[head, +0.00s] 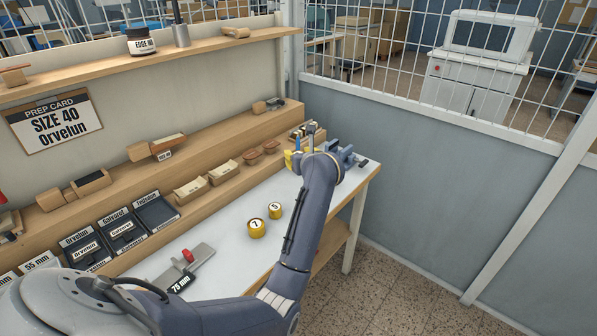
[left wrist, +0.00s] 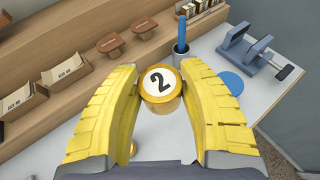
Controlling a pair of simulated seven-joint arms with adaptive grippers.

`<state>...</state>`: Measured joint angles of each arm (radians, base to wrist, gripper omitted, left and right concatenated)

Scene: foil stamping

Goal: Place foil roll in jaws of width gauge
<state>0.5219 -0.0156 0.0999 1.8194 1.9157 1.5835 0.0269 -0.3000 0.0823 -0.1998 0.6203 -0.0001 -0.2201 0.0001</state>
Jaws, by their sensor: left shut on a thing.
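My left gripper (head: 293,159) is at the far right end of the table, with yellow fingers. In the left wrist view the gripper (left wrist: 160,92) is shut on a gold foil roll (left wrist: 160,86) with a white end marked 2. The roll is hidden in the head view. Foil rolls marked 7 (head: 256,228) and 5 (head: 275,210) stand on the table. My right gripper is not in view.
Stepped wooden shelves (head: 217,124) with boxes and stamps line the back. White tabletop (head: 225,215) is bare around the standing rolls.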

